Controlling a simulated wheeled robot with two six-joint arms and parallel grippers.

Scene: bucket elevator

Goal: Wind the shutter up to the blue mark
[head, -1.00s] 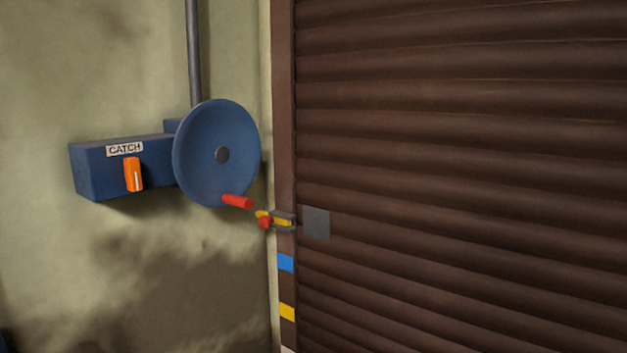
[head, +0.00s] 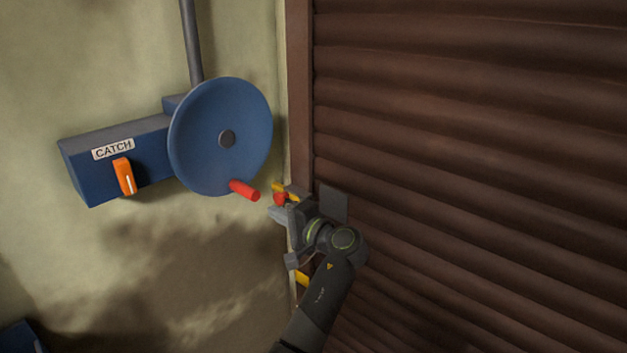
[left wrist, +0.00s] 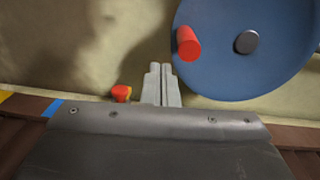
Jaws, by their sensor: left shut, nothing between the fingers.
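The blue hand wheel (head: 200,150) is on the wall, with a red handle (head: 244,190) at its lower right. The handle also shows in the left wrist view (left wrist: 187,43). My left gripper (head: 276,213) is shut and empty, apart from the handle, to its lower right in the head view. In the left wrist view its fingertips (left wrist: 160,70) lie left of and below the handle.
A blue box labelled CATCH (head: 80,178) with an orange lever (head: 124,176) is left of the wheel. A grey pipe (head: 191,45) rises above. A yellow mark (head: 302,278) is partly behind my arm. The wall below the wheel is clear.

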